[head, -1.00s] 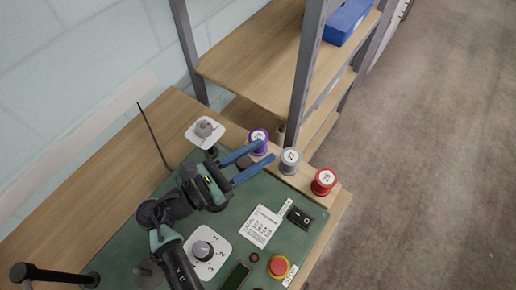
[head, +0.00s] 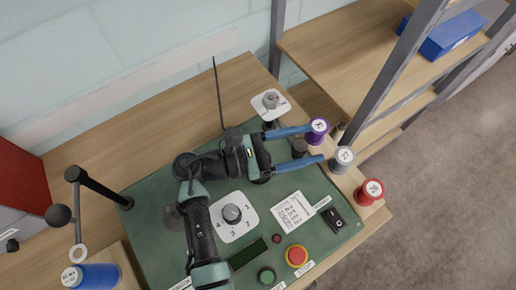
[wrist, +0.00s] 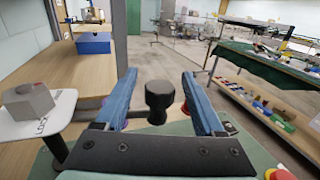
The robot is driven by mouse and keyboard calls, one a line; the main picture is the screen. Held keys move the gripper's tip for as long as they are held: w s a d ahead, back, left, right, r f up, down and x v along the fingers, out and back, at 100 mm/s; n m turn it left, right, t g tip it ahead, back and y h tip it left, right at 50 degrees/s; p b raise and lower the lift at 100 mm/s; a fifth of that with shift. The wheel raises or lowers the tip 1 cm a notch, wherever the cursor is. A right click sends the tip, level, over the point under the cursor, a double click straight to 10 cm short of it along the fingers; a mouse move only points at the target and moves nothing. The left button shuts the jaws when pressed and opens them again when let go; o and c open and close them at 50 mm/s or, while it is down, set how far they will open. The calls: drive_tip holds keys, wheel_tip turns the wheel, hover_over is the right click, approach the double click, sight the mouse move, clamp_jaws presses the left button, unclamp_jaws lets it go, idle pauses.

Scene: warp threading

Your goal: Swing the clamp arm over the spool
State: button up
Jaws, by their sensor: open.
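The clamp arm appears to be the dark arm (head: 77,210) on top of a black post at left, with a ball knob and a ring end. Its ring hangs beside and just above the blue spool (head: 100,276), at the lower left edge in the head view. My gripper (head: 318,142) is far to the right, over the green panel's far edge. Its blue fingers are apart and empty. A black knob (head: 299,148) stands between them in the picture; it also shows between the fingers in the wrist view (wrist: 160,97). I cannot tell if they touch it.
Purple (head: 318,130), grey (head: 343,158) and red (head: 369,191) spools stand near the fingertips. The green panel (head: 170,240) carries a numbered dial (head: 232,214), a switch (head: 333,219) and a red button (head: 296,256). A shelf (head: 330,50) stands behind; a red box (head: 18,180) is at left.

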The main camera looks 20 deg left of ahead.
drive_tip(key=b+v, duration=0.2)
drive_tip(key=v, duration=0.8)
drive_tip(key=shift+s+a, duration=0.25)
drive_tip(key=shift+a, duration=0.1)
